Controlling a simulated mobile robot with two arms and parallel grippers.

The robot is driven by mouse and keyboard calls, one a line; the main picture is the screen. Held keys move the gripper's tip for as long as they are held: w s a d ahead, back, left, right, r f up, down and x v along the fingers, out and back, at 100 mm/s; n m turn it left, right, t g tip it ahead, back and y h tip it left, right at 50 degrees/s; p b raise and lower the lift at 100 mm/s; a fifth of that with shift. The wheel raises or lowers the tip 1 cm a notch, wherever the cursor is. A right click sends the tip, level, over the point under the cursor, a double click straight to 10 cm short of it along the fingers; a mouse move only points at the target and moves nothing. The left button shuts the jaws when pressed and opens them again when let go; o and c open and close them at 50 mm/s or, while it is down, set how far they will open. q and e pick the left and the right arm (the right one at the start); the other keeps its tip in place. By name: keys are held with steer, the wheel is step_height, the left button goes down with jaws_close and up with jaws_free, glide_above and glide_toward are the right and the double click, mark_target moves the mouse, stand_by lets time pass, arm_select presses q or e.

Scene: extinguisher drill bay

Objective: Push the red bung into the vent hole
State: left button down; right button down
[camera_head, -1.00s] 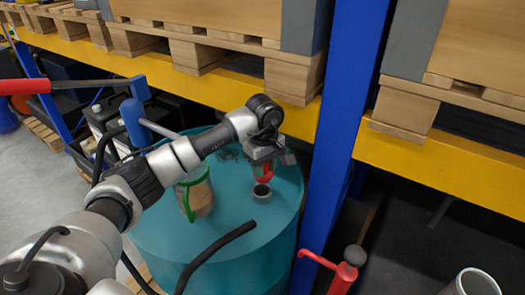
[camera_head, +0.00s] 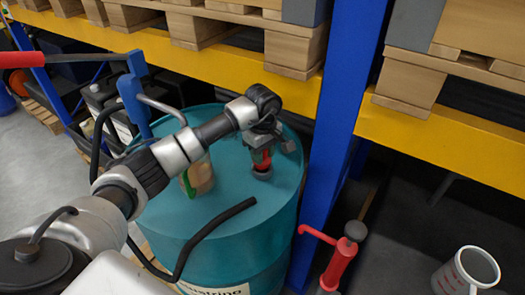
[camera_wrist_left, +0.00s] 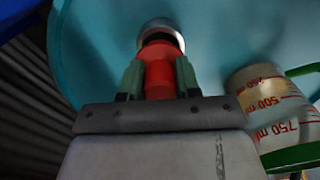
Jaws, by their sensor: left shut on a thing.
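The red bung (camera_head: 264,161) is held in my left gripper (camera_head: 262,155), above the top of the teal drum (camera_head: 240,200). The vent hole's grey collar (camera_head: 263,174) is directly at the bung's lower end. In the left wrist view, the green-padded fingers of my left gripper (camera_wrist_left: 159,78) are shut on the red bung (camera_wrist_left: 158,62). Its far end overlaps the pale ring of the vent hole (camera_wrist_left: 160,23). I cannot tell how deep the bung sits in the hole. My right gripper is out of view.
A measuring jug with a green handle (camera_wrist_left: 268,100) stands on the drum beside my left arm. A black hose (camera_head: 215,232) lies over the drum's front. A blue rack post (camera_head: 335,130) rises close at the right. A red hand pump (camera_head: 340,262) stands on the right.

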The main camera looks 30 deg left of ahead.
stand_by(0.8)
arm_select(q)
steer(key=shift+f+b, duration=0.65)
steer(key=shift+b, duration=0.25)
steer(key=shift+f+b, duration=0.65)
steer(key=shift+b, duration=0.05)
stand_by(0.9)
steer(key=c, duration=0.7)
jaws_free()
steer(key=shift+r+p, duration=2.4)
steer(key=shift+r, duration=2.1)
